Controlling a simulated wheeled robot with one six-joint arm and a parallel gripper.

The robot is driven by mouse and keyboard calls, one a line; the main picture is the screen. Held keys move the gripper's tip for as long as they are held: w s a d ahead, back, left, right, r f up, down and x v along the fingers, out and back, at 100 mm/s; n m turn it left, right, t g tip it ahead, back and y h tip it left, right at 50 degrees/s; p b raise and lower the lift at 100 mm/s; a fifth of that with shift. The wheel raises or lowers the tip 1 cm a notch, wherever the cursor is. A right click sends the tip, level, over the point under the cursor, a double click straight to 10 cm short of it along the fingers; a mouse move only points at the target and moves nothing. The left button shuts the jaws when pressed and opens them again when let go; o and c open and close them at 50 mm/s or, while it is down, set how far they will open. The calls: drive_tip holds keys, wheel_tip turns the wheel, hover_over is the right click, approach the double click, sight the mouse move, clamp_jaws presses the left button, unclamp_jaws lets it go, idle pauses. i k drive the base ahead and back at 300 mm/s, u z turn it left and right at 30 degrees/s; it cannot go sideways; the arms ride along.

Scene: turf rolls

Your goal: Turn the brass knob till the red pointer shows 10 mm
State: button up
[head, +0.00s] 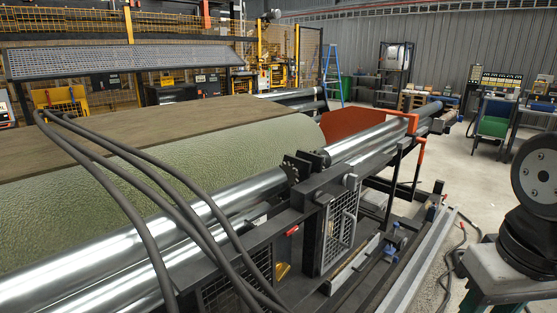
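In the head view, a small brass-coloured part (282,270) shows low on the dark machine frame, below the steel rollers. It may be the brass knob, but it is too small to tell its shape. A small red mark (292,230) sits on the frame above it. I cannot tell whether this is the red pointer. No scale or 10 mm mark can be read. My gripper is not in view.
Steel rollers (240,188) and a green textured sheet (180,165) fill the left and middle. Dark hoses (150,175) hang across the front. A mesh guard (340,232) stands right of the brass part. Open floor (465,185) lies at right.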

sight(281, 269)
drive_tip(key=u, duration=2.8)
drive_tip(key=k, duration=0.8)
drive_tip(key=z, duration=1.8)
